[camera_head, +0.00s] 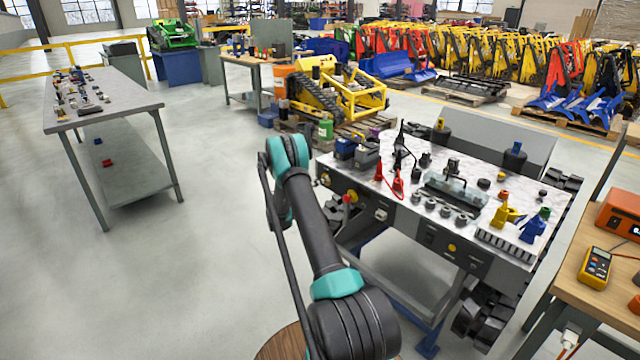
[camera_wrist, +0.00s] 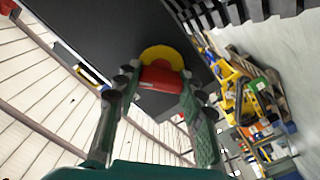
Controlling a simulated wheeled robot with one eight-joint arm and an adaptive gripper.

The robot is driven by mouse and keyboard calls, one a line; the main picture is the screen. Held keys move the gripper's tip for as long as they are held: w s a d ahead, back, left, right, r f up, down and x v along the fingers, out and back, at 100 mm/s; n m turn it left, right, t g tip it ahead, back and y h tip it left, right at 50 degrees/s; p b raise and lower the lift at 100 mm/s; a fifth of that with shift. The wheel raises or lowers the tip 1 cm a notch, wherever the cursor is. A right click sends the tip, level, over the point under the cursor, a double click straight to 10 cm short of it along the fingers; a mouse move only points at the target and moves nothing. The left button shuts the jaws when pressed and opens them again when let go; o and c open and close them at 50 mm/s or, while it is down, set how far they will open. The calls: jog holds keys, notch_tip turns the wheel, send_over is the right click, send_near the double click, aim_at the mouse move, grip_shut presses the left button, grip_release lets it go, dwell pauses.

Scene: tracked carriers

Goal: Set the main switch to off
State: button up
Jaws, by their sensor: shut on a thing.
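The main switch shows in the wrist view as a red handle (camera_wrist: 160,77) in front of a round yellow plate (camera_wrist: 162,54) on a dark panel (camera_wrist: 105,28). My gripper (camera_wrist: 158,86) has its two green-and-black fingers on either side of the red handle and is shut on it. The handle lies crosswise between the fingertips. Any markings on the switch are too small to read.
A workbench (camera_head: 425,228) with a dark front panel stands right of my arm, bearing cables, clamps and small parts. A grey table (camera_head: 125,110) stands at the left. The floor at left is clear.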

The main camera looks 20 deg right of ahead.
jog(key=n, duration=0.5)
jog(key=shift+a+n, duration=0.1)
jog(key=shift+n, duration=0.2)
jog(key=shift+f+n, duration=0.15)
jog(key=shift+n, duration=2.05)
jog(key=shift+w, duration=0.1)
jog(key=o, duration=1.2)
jog(key=shift+c, duration=0.2)
jog(key=v, duration=1.2)
